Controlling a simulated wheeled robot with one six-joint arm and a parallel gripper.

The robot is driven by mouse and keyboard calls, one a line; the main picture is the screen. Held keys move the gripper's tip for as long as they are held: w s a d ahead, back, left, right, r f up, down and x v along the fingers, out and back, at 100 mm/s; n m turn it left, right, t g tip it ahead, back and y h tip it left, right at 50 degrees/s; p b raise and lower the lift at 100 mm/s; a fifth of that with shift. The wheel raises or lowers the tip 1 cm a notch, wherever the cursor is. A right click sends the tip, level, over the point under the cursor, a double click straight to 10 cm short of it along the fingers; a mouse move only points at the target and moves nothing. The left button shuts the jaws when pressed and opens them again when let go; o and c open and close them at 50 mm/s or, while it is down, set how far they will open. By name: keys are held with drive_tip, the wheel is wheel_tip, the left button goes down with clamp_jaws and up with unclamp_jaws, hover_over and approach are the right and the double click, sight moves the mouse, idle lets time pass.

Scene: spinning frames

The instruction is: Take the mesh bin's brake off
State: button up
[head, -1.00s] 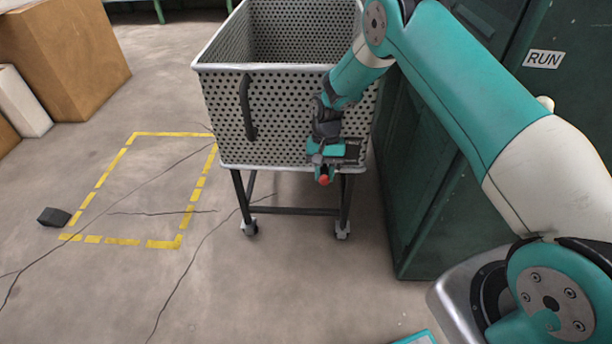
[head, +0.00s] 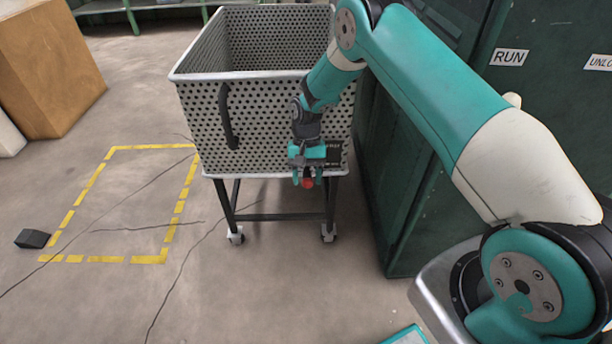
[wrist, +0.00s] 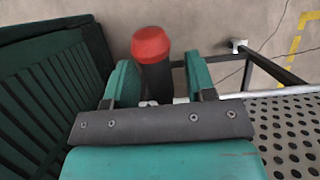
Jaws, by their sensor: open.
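The mesh bin (head: 270,130) is a perforated metal cart on a dark wheeled frame in the head view, standing left of the green cabinet. A red-tipped brake lever (head: 308,183) shows at its lower front edge, and its red knob (wrist: 151,44) on a dark stem shows in the wrist view. My gripper (head: 307,178) is at the lever. In the wrist view my gripper (wrist: 160,82) has its teal fingers apart, one on each side of the lever's stem. The lower part of the stem is hidden by the gripper body.
The green cabinet (head: 420,170) stands close on the right of the bin. A yellow dashed rectangle (head: 120,258) marks the floor at left, with a dark wedge block (head: 33,238) beside it. The floor in front is clear apart from thin dark lines.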

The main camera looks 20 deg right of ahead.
sight(307, 173)
wheel_tip(307, 173, up, 20)
drive_tip(key=p, duration=0.3)
